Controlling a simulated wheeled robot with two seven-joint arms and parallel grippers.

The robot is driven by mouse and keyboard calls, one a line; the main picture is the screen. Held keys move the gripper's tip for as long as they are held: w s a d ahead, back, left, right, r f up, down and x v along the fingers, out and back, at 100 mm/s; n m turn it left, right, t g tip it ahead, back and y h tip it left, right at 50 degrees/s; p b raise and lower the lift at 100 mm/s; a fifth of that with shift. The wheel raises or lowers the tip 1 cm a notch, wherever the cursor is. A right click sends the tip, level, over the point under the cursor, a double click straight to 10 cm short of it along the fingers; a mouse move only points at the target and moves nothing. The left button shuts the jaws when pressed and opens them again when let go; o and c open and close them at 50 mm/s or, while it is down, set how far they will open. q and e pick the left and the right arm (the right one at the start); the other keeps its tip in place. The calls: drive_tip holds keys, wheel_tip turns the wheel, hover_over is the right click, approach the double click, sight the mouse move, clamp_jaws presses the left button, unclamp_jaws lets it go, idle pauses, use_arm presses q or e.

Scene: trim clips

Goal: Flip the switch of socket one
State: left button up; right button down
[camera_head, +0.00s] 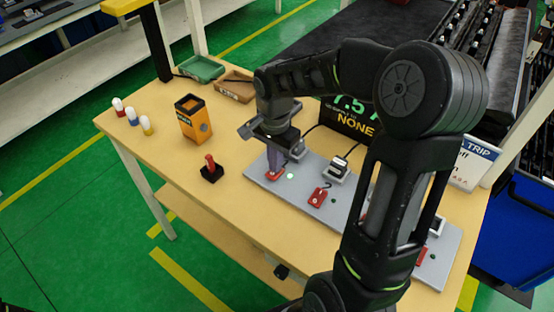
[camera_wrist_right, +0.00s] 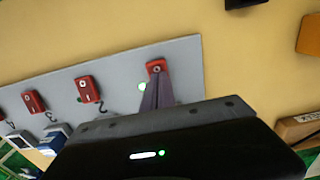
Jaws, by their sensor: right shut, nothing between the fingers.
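A grey panel (camera_head: 255,170) on the table carries a row of red switches. My right gripper (camera_head: 273,172) points down with its purple fingers shut and empty, right at the leftmost red switch (camera_head: 270,178). In the right wrist view the fingertips (camera_wrist_right: 157,78) meet the lower edge of that switch (camera_wrist_right: 157,65); I cannot tell whether they press on it. A green lamp (camera_head: 290,176) beside it is lit. A second red switch (camera_head: 319,195) sits to the right. My left gripper is not in view.
A grey socket with a plug (camera_head: 337,170) stands behind the second switch. A red-handled black joystick (camera_head: 211,170) and an orange box (camera_head: 193,120) stand left of the panel. A dark sign (camera_head: 350,118) is behind. My right arm hides part of the panel.

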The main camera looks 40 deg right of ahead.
drive_tip(key=shift+r, duration=0.15)
drive_tip(key=r+p, duration=0.1)
drive_tip(key=r, duration=0.1)
drive_tip(key=d+r+p, duration=0.1)
drive_tip(key=r+p, duration=0.1)
drive_tip(key=shift+w, duration=0.15)
use_arm(q)
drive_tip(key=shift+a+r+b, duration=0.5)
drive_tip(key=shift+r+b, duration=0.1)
drive_tip(key=shift+b, duration=0.2)
use_arm(e)
wheel_tip(320, 180, up, 10)
drive_tip(key=d, duration=0.1)
drive_tip(key=shift+w+d+f, duration=0.25)
drive_tip(key=shift+d, duration=0.15)
